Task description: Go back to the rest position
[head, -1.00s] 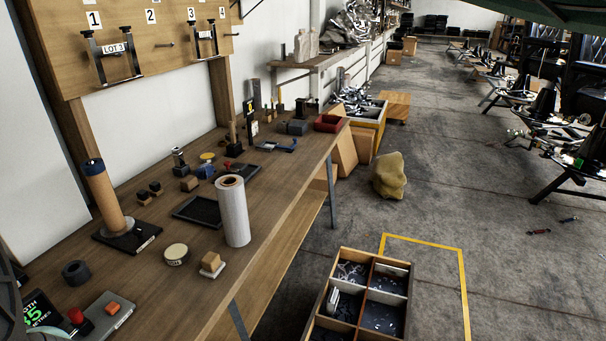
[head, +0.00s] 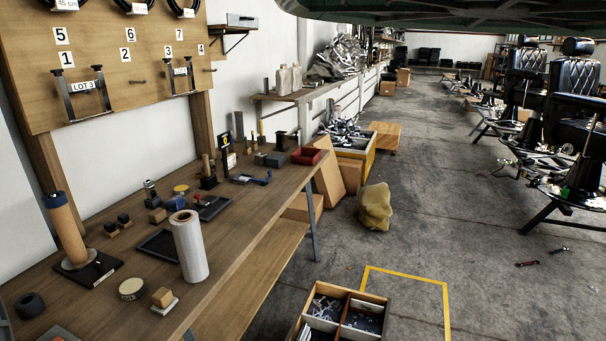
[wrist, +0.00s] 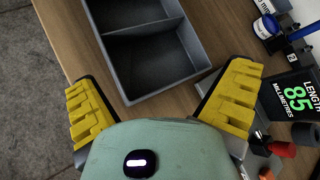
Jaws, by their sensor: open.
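My gripper (wrist: 160,105) shows in the wrist view with its two yellow-padded fingers spread wide apart. It is open, and nothing is between the fingers. It is above the edge of a wooden bench, with a grey divided tray (wrist: 148,50) beyond the fingertips. The tray's visible compartments look empty. In the head view my gripper is not visible.
The workbench (head: 250,225) runs along the left with a white roll (head: 189,245), a brown roll on a stand (head: 65,230) and small blocks. A partitioned crate (head: 345,295) stands at the front. A sack (head: 375,207) lies on the floor. Barber chairs (head: 525,90) line the right. Open floor lies between.

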